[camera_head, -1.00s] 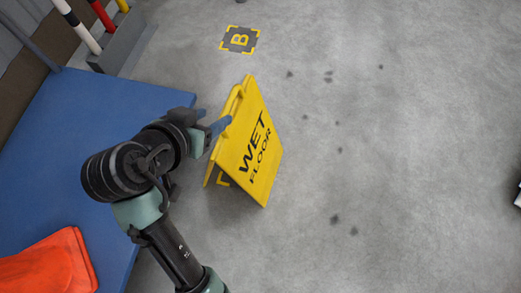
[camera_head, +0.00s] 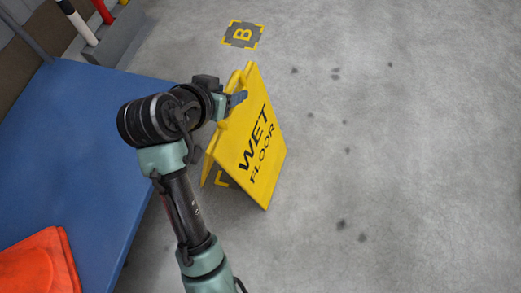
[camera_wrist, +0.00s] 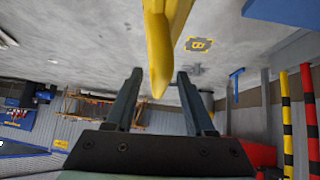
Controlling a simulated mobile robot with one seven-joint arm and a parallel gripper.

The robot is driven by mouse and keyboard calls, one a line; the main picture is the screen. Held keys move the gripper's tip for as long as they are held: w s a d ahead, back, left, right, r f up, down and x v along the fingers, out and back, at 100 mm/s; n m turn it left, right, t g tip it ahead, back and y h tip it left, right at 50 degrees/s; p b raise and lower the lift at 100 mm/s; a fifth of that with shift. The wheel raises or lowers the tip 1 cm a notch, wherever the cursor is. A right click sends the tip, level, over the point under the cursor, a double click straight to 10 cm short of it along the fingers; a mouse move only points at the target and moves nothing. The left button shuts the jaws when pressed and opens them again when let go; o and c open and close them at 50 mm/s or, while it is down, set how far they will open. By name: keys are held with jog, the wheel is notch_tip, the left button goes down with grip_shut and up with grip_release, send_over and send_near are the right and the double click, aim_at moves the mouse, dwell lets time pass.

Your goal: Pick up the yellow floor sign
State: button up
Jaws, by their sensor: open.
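The yellow floor sign (camera_head: 250,140), lettered WET FLOOR, stands open like a tent on the grey floor. My gripper (camera_head: 237,100) is at the sign's upper edge; a blue-grey finger shows against the front panel and the other finger is hidden. In the wrist view the sign's yellow edge (camera_wrist: 159,45) reaches down between the two spread fingers of my gripper (camera_wrist: 160,78). Gaps show on both sides of it, so the jaws are open around the edge and not closed on it.
A blue table (camera_head: 75,150) with an orange folded item (camera_head: 38,262) lies left of my arm. A floor marker B (camera_head: 242,34) is beyond the sign. A grey holder with coloured poles (camera_head: 112,42) stands at the upper left. The floor to the right is clear apart from dark spots.

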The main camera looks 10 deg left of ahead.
jog(key=shift+c, duration=0.2)
grip_shut()
dwell(1.1)
jog(key=shift+r, duration=0.15)
